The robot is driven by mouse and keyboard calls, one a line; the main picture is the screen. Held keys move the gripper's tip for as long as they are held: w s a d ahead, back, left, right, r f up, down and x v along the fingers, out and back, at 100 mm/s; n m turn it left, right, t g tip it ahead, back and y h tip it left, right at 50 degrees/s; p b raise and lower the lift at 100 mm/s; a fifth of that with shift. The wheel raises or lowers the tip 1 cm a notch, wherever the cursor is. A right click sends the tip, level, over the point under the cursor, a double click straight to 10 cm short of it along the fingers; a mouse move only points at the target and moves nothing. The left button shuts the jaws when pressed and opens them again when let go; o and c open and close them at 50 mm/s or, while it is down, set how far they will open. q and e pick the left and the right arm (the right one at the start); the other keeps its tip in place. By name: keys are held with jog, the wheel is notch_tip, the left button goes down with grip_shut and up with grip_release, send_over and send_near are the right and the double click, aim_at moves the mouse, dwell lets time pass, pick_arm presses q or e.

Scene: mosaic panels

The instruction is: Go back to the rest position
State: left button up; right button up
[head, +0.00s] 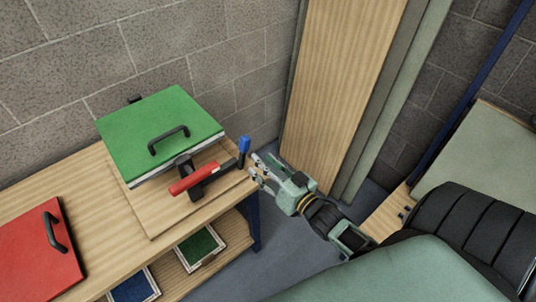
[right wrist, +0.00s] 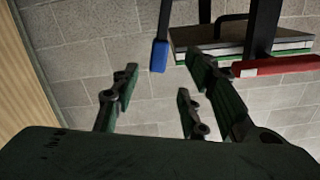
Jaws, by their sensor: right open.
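My right gripper (head: 258,170) is open, with nothing between its fingers, just off the right end of the wooden bench (head: 80,203). It also shows in the right wrist view (right wrist: 160,88), its fingers spread apart. Close to it is a black clamp with a red handle (head: 193,179) and a blue-tipped lever (head: 244,145). The blue tip (right wrist: 159,56) and red handle (right wrist: 270,66) also show in the right wrist view, beyond the fingers. The clamp stands at the front edge of a green panel (head: 150,120) with a black handle. My left gripper is not in view.
A red panel (head: 32,255) with a black handle lies at the bench's left. A green tray (head: 199,247) and a blue tray (head: 133,288) sit on the lower shelf. A tall wooden board (head: 335,80) stands behind my right arm. Grey floor (head: 290,255) is clear beside the bench.

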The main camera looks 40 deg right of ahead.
jog(key=shift+s, duration=0.6)
jog(key=s+a+f+n+g+h, duration=0.1)
jog(key=s+f+g, duration=0.4)
jog(key=f, duration=0.9)
jog(key=s+f+g+h, duration=0.1)
jog(key=s+f+g, duration=0.35)
jog(key=f, duration=0.95)
jog(key=s+a+f+n+g, duration=0.1)
jog(key=s+a+f+g, duration=0.1)
jog(key=s+f, duration=0.4)
jog(key=s+a+f+n+g, duration=0.1)
jog(key=s+a+f+g, duration=0.2)
jog(key=s, duration=1.1)
jog(key=s+a+f+n+g, duration=0.1)
jog(key=s+a+f+g, duration=0.1)
jog(key=s+f, duration=0.7)
jog(key=shift+s+a+f, duration=0.2)
jog(key=shift+s+f, duration=0.05)
jog(key=shift+s, duration=0.75)
jog(key=shift+g, duration=0.25)
